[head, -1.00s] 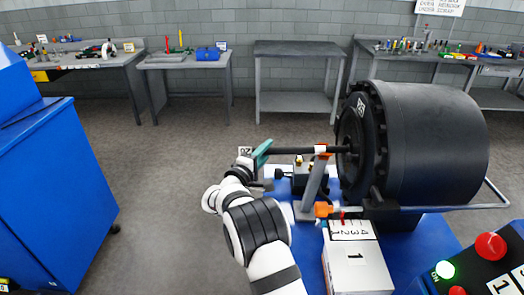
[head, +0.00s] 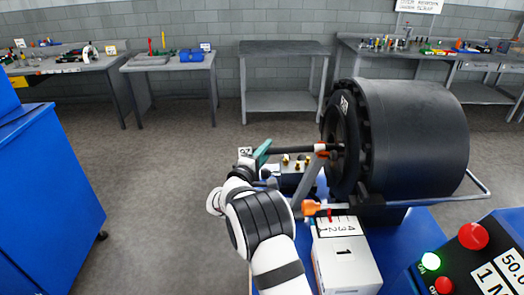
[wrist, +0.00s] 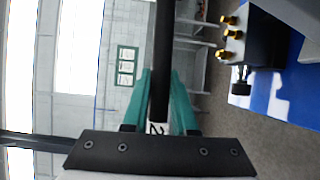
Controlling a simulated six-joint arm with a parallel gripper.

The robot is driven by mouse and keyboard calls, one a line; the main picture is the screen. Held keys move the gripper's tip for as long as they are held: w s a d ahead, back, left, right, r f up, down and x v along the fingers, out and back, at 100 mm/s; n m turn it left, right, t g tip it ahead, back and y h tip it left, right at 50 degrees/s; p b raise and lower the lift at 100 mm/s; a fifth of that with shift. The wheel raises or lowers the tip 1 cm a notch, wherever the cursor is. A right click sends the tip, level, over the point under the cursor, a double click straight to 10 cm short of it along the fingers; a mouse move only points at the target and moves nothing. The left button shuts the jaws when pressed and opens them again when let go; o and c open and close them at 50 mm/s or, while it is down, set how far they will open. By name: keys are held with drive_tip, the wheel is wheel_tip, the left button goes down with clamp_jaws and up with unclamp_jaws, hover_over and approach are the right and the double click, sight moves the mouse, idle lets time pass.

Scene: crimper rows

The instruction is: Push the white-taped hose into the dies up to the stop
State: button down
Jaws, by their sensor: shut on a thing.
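My gripper (head: 262,153) has teal fingers and is shut on the black hose (head: 292,150), which is held about level. In the wrist view the hose (wrist: 163,60) runs between the teal fingers, with a white numbered label near the palm. A white band (head: 320,146) shows on the hose's right part, next to an orange-red piece on top of a grey slanted post. The hose points right, at the opening of the big black crimper (head: 410,135). The dies are inside its dark front ring. How deep the tip sits, and the stop, cannot be made out.
A white numbered box (head: 345,262) stands below the crimper, on the blue bench. A control panel (head: 475,260) is at lower right. A blue cabinet (head: 45,200) stands left. Grey floor lies open between.

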drive_tip(key=shift+d, duration=0.3)
drive_tip(key=shift+r, duration=0.2)
drive_tip(key=shift+r, duration=0.65)
unclamp_jaws()
drive_tip(key=shift+a, duration=0.1)
drive_tip(key=v, duration=0.7)
idle(0.6)
idle(0.3)
